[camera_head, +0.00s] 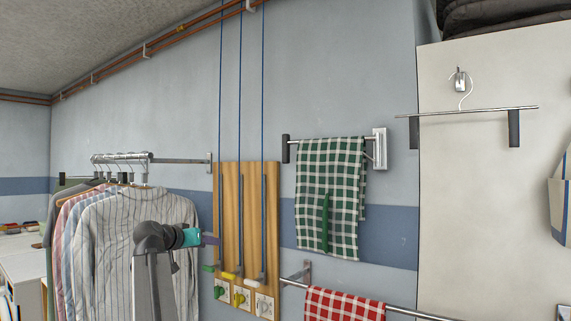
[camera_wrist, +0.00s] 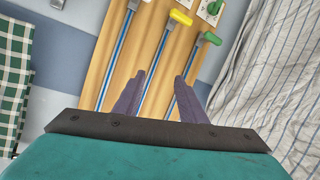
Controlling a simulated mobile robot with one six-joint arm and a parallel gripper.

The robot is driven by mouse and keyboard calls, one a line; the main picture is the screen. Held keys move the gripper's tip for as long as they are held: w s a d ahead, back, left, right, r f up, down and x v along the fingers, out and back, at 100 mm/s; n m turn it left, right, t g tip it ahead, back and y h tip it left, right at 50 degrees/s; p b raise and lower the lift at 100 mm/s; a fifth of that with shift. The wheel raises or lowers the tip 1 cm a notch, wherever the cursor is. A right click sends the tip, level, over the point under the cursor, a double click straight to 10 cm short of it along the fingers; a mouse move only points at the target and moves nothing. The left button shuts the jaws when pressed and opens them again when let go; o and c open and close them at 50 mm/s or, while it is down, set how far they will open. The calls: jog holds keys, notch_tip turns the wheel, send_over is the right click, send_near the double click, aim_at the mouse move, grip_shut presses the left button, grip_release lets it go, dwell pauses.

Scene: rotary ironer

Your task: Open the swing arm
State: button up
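A metal arm (camera_head: 325,139) with a dark end piece (camera_head: 285,149) stands along the wall from a white bracket (camera_head: 382,149), and a green checked towel (camera_head: 325,175) hangs over it. It looks like the swing arm, but I cannot be sure. My gripper (camera_head: 214,239) is teal with purple fingers and is in front of the wooden board, left of and below that arm. In the wrist view the fingers (camera_wrist: 163,76) are apart and nothing is held between them. The towel shows at the left edge there (camera_wrist: 14,90); the dark end piece is not in that view.
A wooden board (camera_head: 230,185) carries blue cords or rods with green, yellow and white handles, close beyond my fingers. Striped shirts (camera_head: 165,220) hang on a rail (camera_head: 180,161) at left. A lower rail (camera_head: 410,313) holds a red checked towel (camera_head: 345,305). A white panel (camera_head: 480,200) stands right.

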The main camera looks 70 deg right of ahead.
jog(key=s+d+r+m+g+h, duration=0.1)
jog(key=s+r+m, duration=0.1)
jog(key=s+r, duration=0.5)
jog(key=s+d+r+m+g+h, duration=0.1)
jog(key=s+r, duration=0.3)
jog(key=r, duration=0.7)
jog(key=m+g+h, duration=0.1)
jog(key=m+g, duration=0.1)
jog(key=m, duration=0.1)
send_near(284, 155)
jog(key=s+v, duration=0.1)
jog(key=v, duration=0.2)
jog(key=shift+w+d+p, duration=0.15)
jog(key=shift+w+p, duration=0.3)
jog(key=shift+w, duration=0.1)
jog(key=p+x, duration=0.4)
jog(key=x, duration=1)
jog(key=shift+s, duration=0.1)
grip_shut()
